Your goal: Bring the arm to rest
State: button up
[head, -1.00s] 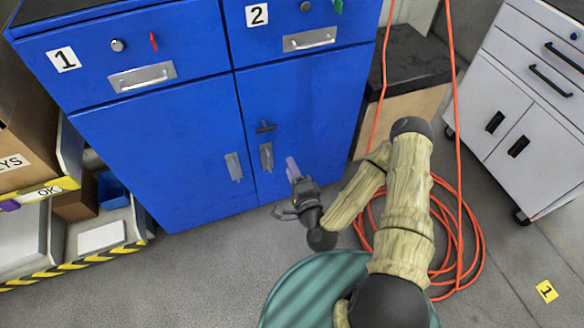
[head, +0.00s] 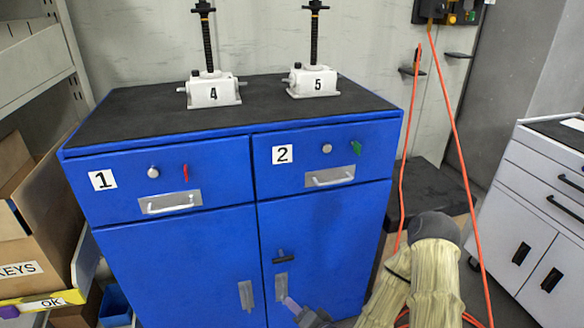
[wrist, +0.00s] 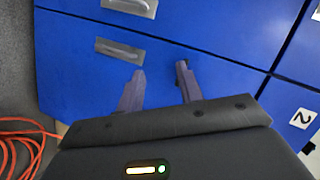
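My gripper (wrist: 158,80) is open in the wrist view, its two fingers apart with nothing between them. It is in front of the blue cabinet (wrist: 230,40). In the head view only part of the gripper (head: 292,304) shows at the bottom edge, before the right door's lower part. My arm (head: 432,280) is folded at lower right, its elbow beside the cabinet and its lower part cut off by the frame.
Jacks 4 (head: 212,90) and 5 (head: 313,80) stand on top. An orange cable (head: 453,140) hangs near my arm. A white cabinet (head: 535,210) stands right.

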jog(key=s+d+r+n+g+h, duration=0.3)
jog(key=d+r+n+g+h, duration=0.35)
jog(key=d, duration=0.35)
jog(key=s+d+r+g+h, duration=0.2)
jog(key=s+d+r+g, duration=0.15)
jog(key=s+r, duration=0.55)
notch_tip(320, 180, up, 32)
jog(key=p, duration=3.1)
jog(key=shift+w+d+r+t, duration=0.2)
jog(key=shift+w+t, duration=0.1)
jog(key=shift+t, duration=0.1)
jog(key=shift+c, duration=0.5)
